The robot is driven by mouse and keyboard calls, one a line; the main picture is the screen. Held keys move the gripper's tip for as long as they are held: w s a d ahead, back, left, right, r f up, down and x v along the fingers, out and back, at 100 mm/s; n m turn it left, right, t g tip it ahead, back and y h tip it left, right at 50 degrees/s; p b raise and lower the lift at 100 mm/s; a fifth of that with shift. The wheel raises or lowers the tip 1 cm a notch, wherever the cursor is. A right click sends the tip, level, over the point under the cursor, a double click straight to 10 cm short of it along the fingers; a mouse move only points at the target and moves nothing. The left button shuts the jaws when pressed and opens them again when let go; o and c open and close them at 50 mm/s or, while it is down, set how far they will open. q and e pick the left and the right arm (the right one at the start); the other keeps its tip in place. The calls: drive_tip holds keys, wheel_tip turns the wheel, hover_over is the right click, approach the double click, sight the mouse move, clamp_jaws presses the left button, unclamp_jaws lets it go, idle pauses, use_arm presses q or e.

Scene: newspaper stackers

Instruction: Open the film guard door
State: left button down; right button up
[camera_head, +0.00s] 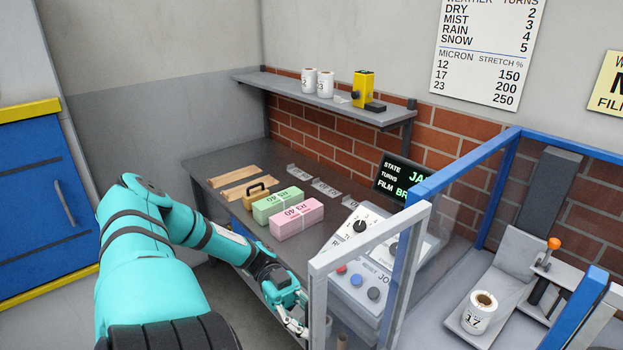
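The film guard door appears to be the light grey framed panel (318,292) at the lower middle. Its right upright stands beside a blue post of the guard frame (455,172). The panel extends left from that post, at an angle to the blue frame, so it looks swung outward. My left gripper (294,322) is low, just left of the panel's left upright. I cannot tell whether it touches the upright, or whether its fingers are open or shut. No handle is clearly visible on the panel. My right gripper is not in view.
Behind the panel are a control box (360,288) with knobs and buttons and a dark display (403,177). A white film roll (479,312) sits inside the guard. Left on the workbench (222,167) lie green (278,205) and pink bundles (298,219). A shelf (345,108) hangs above.

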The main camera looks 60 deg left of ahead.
use_arm(q)
drive_tip(key=c, duration=1.4)
unclamp_jaws()
drive_tip(key=shift+a, duration=0.1)
drive_tip(key=a, duration=1.2)
drive_tip(key=shift+d, duration=0.1)
